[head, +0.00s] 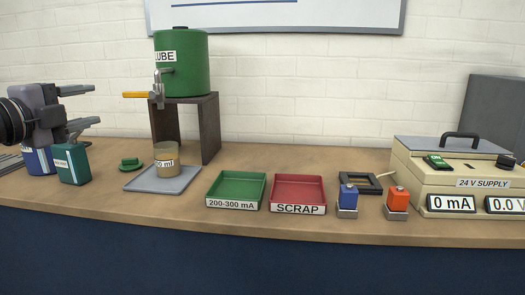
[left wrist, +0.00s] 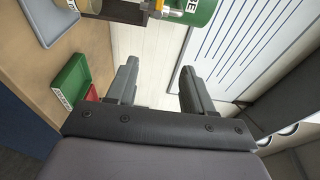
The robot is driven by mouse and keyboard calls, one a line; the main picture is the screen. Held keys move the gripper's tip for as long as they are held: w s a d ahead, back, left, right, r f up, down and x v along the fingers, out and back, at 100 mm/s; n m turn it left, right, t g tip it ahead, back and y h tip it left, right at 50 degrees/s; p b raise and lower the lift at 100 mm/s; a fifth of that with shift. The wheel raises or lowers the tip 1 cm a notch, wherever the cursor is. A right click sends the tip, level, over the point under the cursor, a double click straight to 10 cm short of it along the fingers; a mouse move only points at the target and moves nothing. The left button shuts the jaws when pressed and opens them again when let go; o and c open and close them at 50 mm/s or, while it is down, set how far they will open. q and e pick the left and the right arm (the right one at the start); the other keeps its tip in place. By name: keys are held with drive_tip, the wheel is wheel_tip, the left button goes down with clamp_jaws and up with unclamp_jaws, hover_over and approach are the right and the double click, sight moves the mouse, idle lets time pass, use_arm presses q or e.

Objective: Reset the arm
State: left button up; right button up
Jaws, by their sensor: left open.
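My left gripper (head: 88,105) is at the far left of the head view, raised above the bench. Its two fingers are apart and point right, with nothing between them. In the left wrist view the open fingers (left wrist: 157,88) show against the pale wall, also empty. Below the gripper in the head view are a teal container (head: 72,164) and a blue container (head: 38,161), partly hidden behind the arm and the teal one. My right gripper is in neither view.
A green LUBE tank (head: 182,62) stands on a dark stand (head: 210,125), right of my gripper. A beaker (head: 166,158) sits on a grey tray (head: 150,183). Green (head: 237,175) and red (head: 297,180) trays, blue (head: 348,196) and orange (head: 398,199) blocks and a power supply (head: 465,165) stand further right.

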use_arm(q)
drive_tip(key=s+d+f+g+h, duration=0.1)
drive_tip(key=s+d+f+h, duration=0.1)
drive_tip(key=d+f+h, duration=0.45)
drive_tip(key=s+d+f+h, duration=0.2)
drive_tip(key=d+f+h, duration=0.1)
drive_tip(key=d+f, duration=0.65)
drive_tip(key=s+a+f+n+y, duration=0.1)
drive_tip(key=s+f+n+y, duration=0.3)
drive_tip(key=f, duration=0.4)
drive_tip(key=s+a+f+n+y, duration=0.15)
drive_tip(key=f+n+y, duration=0.25)
drive_tip(key=f+n, duration=0.4)
drive_tip(key=s+a+f+n+y, duration=0.1)
drive_tip(key=s+f+n+y, duration=0.25)
drive_tip(key=f, duration=0.55)
drive_tip(key=s+d+f+n+g, duration=0.4)
drive_tip(key=s+f+g, duration=0.2)
drive_tip(key=s+f, duration=0.8)
wheel_tip(320, 180, up, 15)
drive_tip(key=a+p, duration=0.1)
drive_tip(key=p, duration=1.5)
drive_tip(key=shift+w+a+f+m+p, duration=0.2)
drive_tip(key=shift+w+m+p, duration=0.1)
drive_tip(key=shift+m, duration=0.05)
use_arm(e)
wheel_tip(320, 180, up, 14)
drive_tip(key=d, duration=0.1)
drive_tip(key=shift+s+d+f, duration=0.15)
